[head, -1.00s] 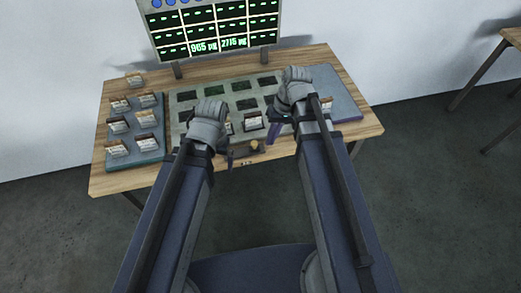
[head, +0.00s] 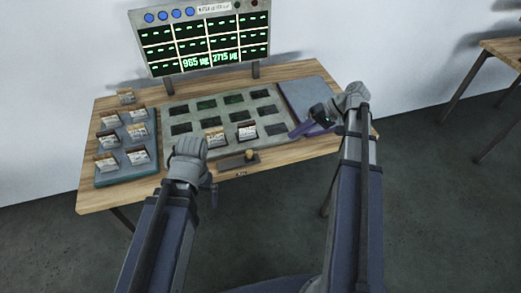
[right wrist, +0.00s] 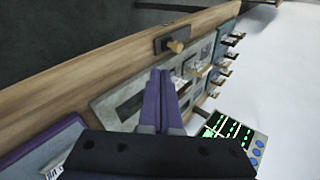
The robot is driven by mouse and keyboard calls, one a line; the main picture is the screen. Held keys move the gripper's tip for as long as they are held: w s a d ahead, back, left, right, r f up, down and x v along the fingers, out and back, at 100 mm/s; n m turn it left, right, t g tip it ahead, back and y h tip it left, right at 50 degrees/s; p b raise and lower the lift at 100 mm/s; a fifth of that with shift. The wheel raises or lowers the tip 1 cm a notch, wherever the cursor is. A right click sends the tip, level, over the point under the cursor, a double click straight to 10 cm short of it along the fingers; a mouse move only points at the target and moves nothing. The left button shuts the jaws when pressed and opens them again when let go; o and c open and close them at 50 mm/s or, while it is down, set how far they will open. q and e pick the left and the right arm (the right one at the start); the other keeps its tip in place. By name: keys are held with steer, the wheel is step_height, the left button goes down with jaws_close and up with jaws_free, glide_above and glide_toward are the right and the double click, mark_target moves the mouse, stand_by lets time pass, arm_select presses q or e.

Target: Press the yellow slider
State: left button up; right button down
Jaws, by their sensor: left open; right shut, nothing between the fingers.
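The yellow slider (head: 249,155) is a small knob on a dark base at the table's front edge, in front of the grey panel. It also shows in the right wrist view (right wrist: 177,46). My left gripper (head: 213,188) is open, left of and nearer than the slider; its fingers are mostly hidden by my wrist. My right gripper (head: 304,128) is shut and empty, its purple fingers (right wrist: 160,98) together over the panel's right side. It is to the right of the slider, apart from it.
The grey panel (head: 182,152) has several dark pads and two small labelled packets (head: 214,136) on it. A blue-grey tray (head: 124,178) at left holds several packets. A flat blue mat (head: 302,92) lies at right. A display board (head: 199,40) stands behind.

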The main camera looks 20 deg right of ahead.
mark_target(249, 155)
steer(key=b+x, duration=0.7)
steer(key=x, duration=0.3)
steer(key=shift+s+d+f, duration=0.1)
steer(key=shift+d+f, duration=0.05)
steer(key=shift+d, duration=0.05)
steer(key=a, duration=0.3)
steer(key=shift+w+a, duration=0.1)
steer(key=shift+w, duration=0.25)
steer(key=shift+w+a, duration=0.1)
steer(key=shift+a, duration=0.5)
steer(key=a, duration=0.8)
steer(key=shift+s+a, duration=0.2)
steer(key=shift+a, duration=0.05)
